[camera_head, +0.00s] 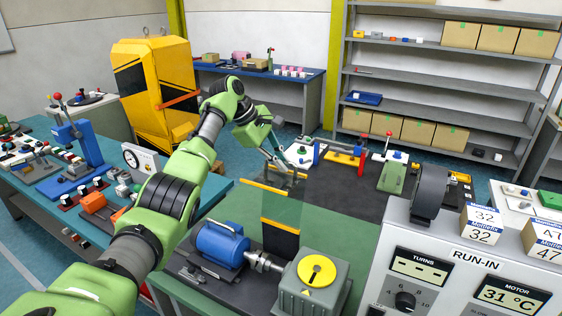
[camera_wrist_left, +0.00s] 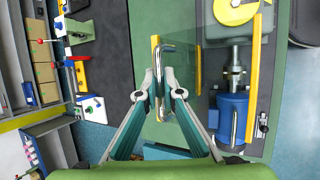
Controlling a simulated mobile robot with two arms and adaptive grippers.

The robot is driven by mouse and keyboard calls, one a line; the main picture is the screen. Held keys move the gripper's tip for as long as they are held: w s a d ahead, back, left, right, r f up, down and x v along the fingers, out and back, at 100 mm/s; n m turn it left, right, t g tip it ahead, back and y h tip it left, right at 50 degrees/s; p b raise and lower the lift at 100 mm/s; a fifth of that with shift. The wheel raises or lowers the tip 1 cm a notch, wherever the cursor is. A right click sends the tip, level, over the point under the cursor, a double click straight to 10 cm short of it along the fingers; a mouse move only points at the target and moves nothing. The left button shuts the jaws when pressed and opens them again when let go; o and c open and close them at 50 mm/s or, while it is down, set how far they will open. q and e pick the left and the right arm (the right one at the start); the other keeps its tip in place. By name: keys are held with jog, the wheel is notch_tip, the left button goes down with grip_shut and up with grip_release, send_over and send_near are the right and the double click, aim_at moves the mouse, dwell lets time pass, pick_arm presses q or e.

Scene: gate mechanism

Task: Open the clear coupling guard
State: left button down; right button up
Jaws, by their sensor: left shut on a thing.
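The clear coupling guard (camera_head: 288,208) is a see-through panel with a yellow edge strip. In the head view it stands raised behind the shaft coupling (camera_head: 263,261), which lies uncovered between the blue motor (camera_head: 221,245) and the grey gearbox (camera_head: 312,283). In the left wrist view the clear panel (camera_wrist_left: 184,72) is beside the coupling (camera_wrist_left: 235,70), with a bent metal handle (camera_wrist_left: 168,50) near its yellow strip (camera_wrist_left: 155,48). My left gripper (camera_wrist_left: 160,84) is shut on this handle; in the head view the gripper (camera_head: 284,172) is at the panel's far top edge. My right gripper is not in view.
The run-in control box (camera_head: 470,258) stands at the front right, with boxes on it. A blue press (camera_head: 78,150) and small parts fill the left bench. A dark mat (camera_head: 345,195) with fixtures lies behind the guard. Green bench surface (camera_head: 240,205) is clear left of the panel.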

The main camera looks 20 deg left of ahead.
pick_arm(q)
jog(key=c, duration=2.4)
grip_release()
jog(key=shift+f, duration=0.2)
jog(key=shift+c, duration=0.2)
jog(key=shift+r, duration=0.15)
jog(key=v, duration=1.1)
jog(key=shift+a+r, duration=0.2)
jog(key=shift+r, duration=0.15)
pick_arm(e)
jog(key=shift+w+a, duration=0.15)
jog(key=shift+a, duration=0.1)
pick_arm(q)
jog(key=shift+s, duration=0.15)
